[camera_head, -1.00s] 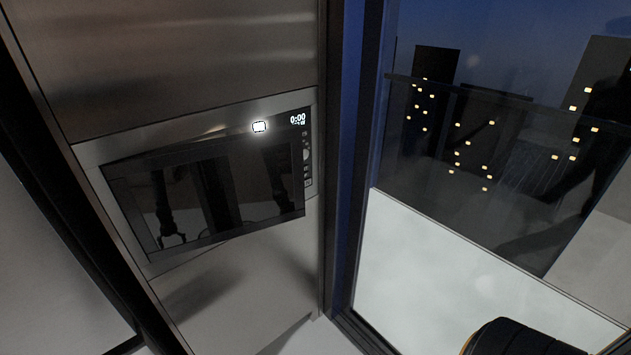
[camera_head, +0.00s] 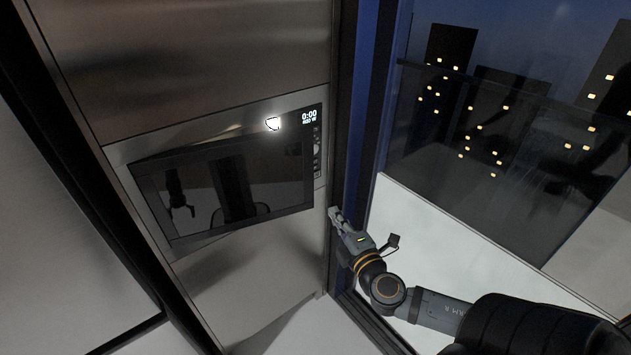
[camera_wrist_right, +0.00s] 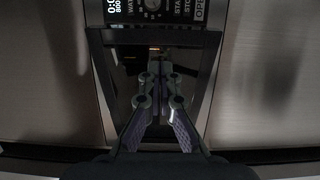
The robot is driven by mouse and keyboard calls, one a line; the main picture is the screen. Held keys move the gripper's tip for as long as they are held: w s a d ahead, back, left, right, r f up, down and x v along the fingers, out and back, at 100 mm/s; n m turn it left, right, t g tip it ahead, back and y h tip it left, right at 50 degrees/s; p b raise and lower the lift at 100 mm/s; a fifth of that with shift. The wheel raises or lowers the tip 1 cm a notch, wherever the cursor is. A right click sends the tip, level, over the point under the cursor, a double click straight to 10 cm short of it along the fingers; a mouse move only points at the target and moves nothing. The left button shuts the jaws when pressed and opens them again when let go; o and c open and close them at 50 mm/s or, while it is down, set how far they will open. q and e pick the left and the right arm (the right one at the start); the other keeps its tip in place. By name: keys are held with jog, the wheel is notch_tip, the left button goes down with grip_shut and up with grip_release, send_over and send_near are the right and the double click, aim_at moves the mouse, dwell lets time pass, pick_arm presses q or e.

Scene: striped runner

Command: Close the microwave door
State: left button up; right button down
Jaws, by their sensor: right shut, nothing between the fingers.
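The microwave (camera_head: 118,150) is built into a steel cabinet front, left of centre in the head view. Its dark glass door (camera_head: 262,185) stands slightly ajar: its right side sits out from the frame, and its edges slant against the frame's. My right gripper (camera_head: 336,214) is shut and empty, just right of the microwave's lower right corner, apart from the door in the head view. In the right wrist view, the shut fingers (camera_wrist_right: 158,82) point at dark glass, below the control panel (camera_wrist_right: 155,10). My left gripper is not in view.
The lit display and buttons (camera_head: 311,150) are on the microwave's right side. A dark window frame (camera_head: 345,130) stands close to the right of the cabinet, near my right arm. A window with a night skyline fills the right. Dark arm-like reflections show in the door glass.

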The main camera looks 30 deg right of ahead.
jog(key=p, duration=0.4)
send_near(311, 178)
jog(key=w, duration=0.3)
jog(key=w+d, duration=0.1)
jog(key=w, duration=0.1)
jog(key=shift+w+r, duration=0.1)
jog(key=shift+w, duration=0.05)
jog(key=shift+w+d, duration=0.15)
jog(key=shift+w, duration=0.55)
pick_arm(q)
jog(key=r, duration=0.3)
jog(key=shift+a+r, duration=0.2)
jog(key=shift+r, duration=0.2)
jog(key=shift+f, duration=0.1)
